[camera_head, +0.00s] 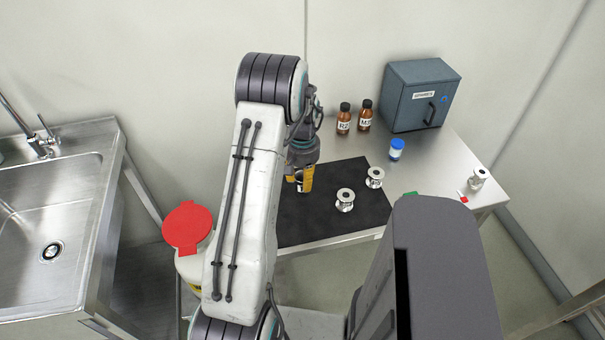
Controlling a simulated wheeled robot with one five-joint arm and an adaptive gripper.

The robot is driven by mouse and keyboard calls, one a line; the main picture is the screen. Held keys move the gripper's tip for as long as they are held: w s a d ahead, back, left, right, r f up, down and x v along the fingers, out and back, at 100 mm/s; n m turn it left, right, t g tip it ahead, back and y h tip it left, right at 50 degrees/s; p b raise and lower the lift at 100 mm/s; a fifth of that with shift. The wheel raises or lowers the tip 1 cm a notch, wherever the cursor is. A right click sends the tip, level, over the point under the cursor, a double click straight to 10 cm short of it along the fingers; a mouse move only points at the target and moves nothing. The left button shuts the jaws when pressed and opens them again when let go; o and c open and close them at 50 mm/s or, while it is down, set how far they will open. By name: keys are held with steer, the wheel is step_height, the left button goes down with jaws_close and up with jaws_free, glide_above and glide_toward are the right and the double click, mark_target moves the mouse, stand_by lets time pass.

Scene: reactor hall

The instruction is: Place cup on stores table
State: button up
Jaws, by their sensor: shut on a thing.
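My gripper (302,178) is over the left part of the steel table (432,165), pointing down. It is shut on a small yellow and dark thing, probably the cup; my arm and wrist hide much of it, and its shape is unclear. I cannot tell whether this thing touches the dark mat (330,225) on the table. No other cup shows clearly.
Behind are two brown bottles (355,118), a blue-capped jar (397,150) and a grey cabinet (408,98). A small metal container (478,178) stands right. A red-lidded bin (187,228) and sink (50,215) are left.

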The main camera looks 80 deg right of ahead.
mark_target(302, 190)
steer(key=shift+f+b, duration=0.75)
steer(key=shift+f, duration=1.3)
steer(key=shift+f+b, duration=0.45)
steer(key=shift+f, duration=0.05)
steer(key=o, duration=1.2)
step_height(302, 190, up, 12)
steer(key=shift+d, duration=0.1)
